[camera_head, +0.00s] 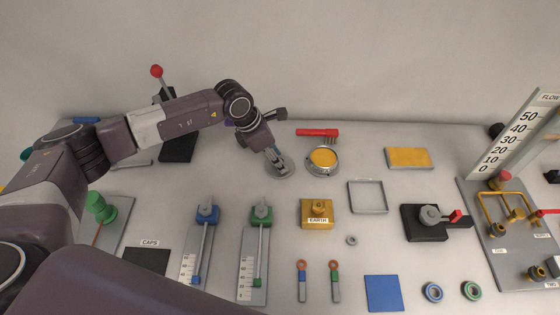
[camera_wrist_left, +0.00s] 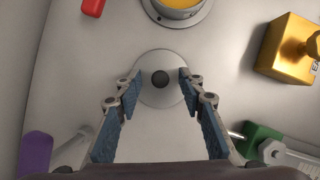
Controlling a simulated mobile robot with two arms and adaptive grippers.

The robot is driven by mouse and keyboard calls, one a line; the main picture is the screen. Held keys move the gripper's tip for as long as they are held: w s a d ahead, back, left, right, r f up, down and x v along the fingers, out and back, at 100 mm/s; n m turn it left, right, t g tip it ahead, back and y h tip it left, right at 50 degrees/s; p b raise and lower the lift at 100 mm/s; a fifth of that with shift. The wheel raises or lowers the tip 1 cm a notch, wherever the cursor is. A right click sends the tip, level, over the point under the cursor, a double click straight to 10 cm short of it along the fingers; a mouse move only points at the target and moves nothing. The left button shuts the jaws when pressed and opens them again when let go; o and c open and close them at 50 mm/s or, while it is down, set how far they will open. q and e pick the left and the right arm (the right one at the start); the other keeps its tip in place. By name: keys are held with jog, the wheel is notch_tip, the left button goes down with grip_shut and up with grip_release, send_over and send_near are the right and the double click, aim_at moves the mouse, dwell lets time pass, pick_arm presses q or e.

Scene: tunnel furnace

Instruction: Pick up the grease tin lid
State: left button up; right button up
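The grease tin lid is a flat grey disc (camera_head: 281,173) lying on the bench, partly hidden by my left gripper (camera_head: 277,161) in the head view. In the left wrist view the lid (camera_wrist_left: 150,94) shows with a dark round knob (camera_wrist_left: 160,78) at its middle. The fingers of my left gripper (camera_wrist_left: 159,84) are open, one on each side of the knob, with clear gaps to it. Height above the lid is hard to tell. The open grease tin (camera_head: 323,159), filled with yellow grease, stands just right of the lid. My right gripper is not in view.
A red-handled brush (camera_head: 317,132) lies behind the tin. An empty square tray (camera_head: 367,197) lies to the right. Bare bench surrounds the lid.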

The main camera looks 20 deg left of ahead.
pick_arm(q)
jog(key=shift+f, duration=0.2)
grip_shut()
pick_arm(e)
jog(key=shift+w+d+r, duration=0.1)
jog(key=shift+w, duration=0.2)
pick_arm(q)
jog(key=shift+r, duration=0.1)
